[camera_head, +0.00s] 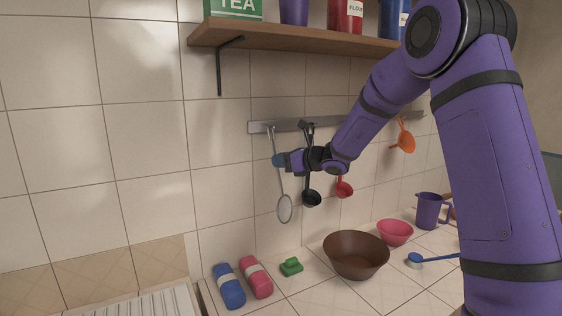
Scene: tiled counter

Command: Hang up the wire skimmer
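The wire skimmer (285,208) has a pale oval mesh head and a long thin grey handle. It stands head down in front of the tiled wall, slightly tilted, its upper end at the left part of the metal rail (260,127). Whether it is hooked there is too small to tell. My gripper (279,160), with teal fingertips, reaches in from the right and appears closed around the middle of the handle. The handle shows above and below the fingers.
A black ladle (312,199), red ladle (344,189) and orange funnel (405,141) hang to the right. A shelf (290,38) juts out above. Below are blue and pink bottles (256,278), a green block (291,267), a brown bowl (355,257) and a pink bowl (395,233).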

